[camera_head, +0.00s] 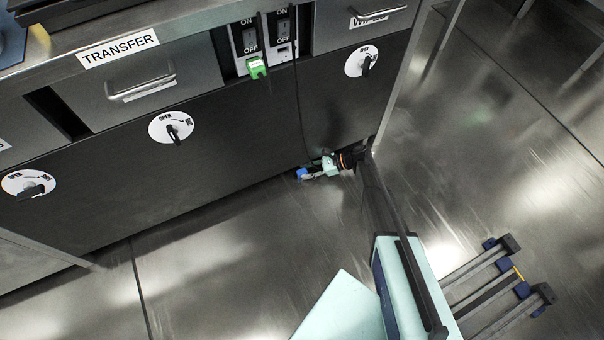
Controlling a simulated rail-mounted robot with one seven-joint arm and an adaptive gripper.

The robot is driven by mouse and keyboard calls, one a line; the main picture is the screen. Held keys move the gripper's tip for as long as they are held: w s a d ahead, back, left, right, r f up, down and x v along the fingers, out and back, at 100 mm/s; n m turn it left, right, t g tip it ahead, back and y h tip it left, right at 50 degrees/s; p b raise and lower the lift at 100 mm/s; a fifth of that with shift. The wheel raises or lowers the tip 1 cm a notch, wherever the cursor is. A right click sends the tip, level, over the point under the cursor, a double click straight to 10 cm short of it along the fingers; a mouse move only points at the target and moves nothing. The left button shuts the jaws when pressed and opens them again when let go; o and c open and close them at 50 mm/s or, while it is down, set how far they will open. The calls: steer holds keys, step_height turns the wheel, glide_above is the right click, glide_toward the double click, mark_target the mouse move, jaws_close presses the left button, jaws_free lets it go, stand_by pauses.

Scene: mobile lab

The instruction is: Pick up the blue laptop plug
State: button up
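The blue laptop plug (302,174) is a small blue piece low down by the foot of the dark cabinet front, just above or on the metal floor. A thin dark cable runs down the cabinet front toward it. My gripper (311,173) reaches in from the right, pointing left, with its fingertips right at the plug. The plug and the fingertips overlap in this view. They are too small to tell whether the fingers are closed around the plug or only beside it.
The cabinet front (235,130) stands directly behind my gripper, with round OPEN dials (171,128) and a TRANSFER drawer (140,85). A green plug (257,68) sits under the ON/OFF switches (250,38). The metal floor (215,260) in front is clear.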

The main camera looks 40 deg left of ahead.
jaws_close()
